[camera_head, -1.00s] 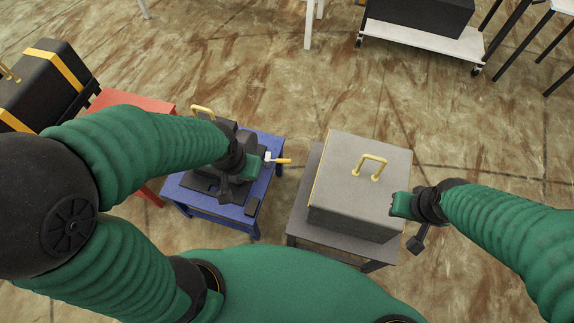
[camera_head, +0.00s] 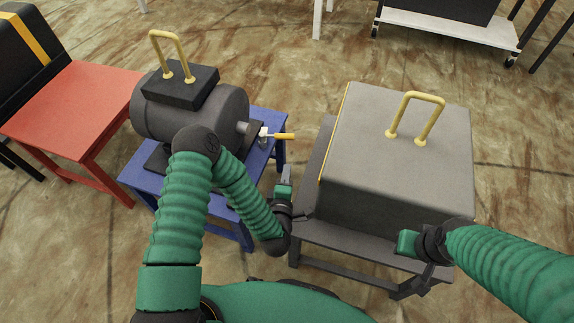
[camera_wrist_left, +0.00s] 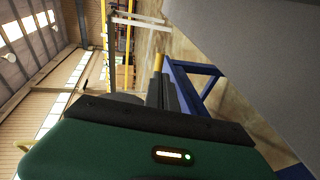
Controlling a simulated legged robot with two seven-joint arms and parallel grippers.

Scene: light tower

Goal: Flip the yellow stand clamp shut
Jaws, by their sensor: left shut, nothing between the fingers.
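The yellow clamp handle (camera_head: 284,136) sticks out to the right from a small white piece at the right side of the blue stand (camera_head: 272,122). Its yellow tip also shows in the left wrist view (camera_wrist_left: 158,62), just beyond my fingers. My left gripper (camera_head: 285,181) is shut and empty, below the handle in the head view and apart from it. It points up the picture, between the blue stand and the grey box. My right gripper (camera_head: 408,243) is in front of the grey box; its finger opening cannot be made out.
A dark cylindrical machine (camera_head: 190,108) with a tall yellow handle sits on the blue stand. A grey box (camera_head: 370,150) with a yellow handle rests on a grey table (camera_head: 330,235), close right of my left gripper. A red table (camera_head: 72,105) stands at the left.

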